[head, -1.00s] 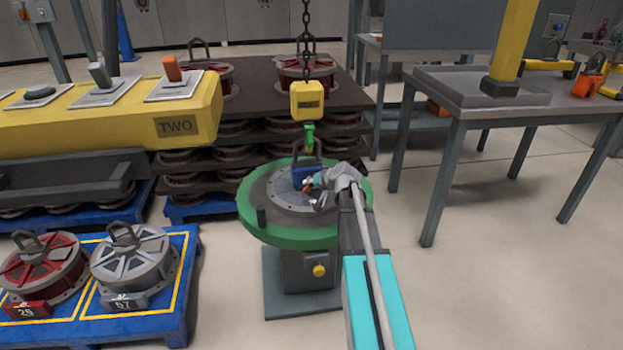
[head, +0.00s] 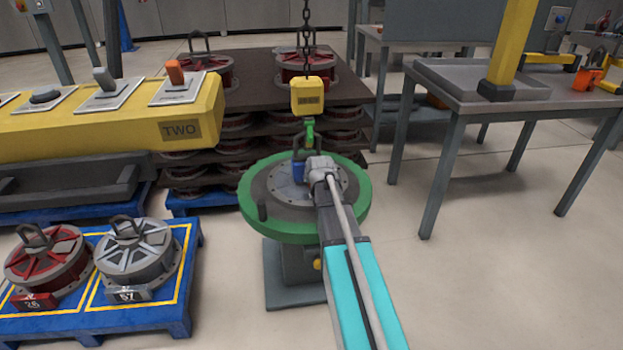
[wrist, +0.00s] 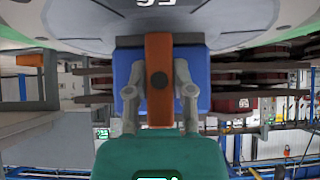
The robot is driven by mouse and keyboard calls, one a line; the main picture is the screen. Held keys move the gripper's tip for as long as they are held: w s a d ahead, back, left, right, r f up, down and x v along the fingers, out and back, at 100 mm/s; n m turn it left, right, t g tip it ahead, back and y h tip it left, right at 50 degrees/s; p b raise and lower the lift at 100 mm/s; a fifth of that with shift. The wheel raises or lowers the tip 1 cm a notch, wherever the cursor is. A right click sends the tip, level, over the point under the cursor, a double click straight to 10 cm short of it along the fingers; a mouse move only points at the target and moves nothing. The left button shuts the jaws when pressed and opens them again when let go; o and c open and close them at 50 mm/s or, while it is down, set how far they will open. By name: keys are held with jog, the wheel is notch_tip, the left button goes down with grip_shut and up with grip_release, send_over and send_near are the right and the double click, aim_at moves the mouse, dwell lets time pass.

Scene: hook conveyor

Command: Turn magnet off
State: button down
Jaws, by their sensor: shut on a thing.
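The magnet is a blue block (head: 298,169) on a grey round plate with a green rim (head: 254,229); it also shows in the wrist view (wrist: 196,65). An orange lever (wrist: 159,55) stands out from the blue block, with a dark round pivot on it. My gripper (wrist: 160,88) has its two grey fingers closed on either side of this lever. In the head view my wrist (head: 320,168) covers the lever and part of the block. A green hook (head: 309,134) hangs at a dark handle above the block.
A yellow hoist block (head: 308,97) hangs on a chain above. A yellow control panel (head: 120,120) is at left, above a blue pallet (head: 150,320) with a red and a grey drum. A grey table (head: 455,112) stands at right. Stacked drums are behind.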

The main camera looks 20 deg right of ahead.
dwell(0.4)
jog(key=shift+c, duration=2.4)
grip_release()
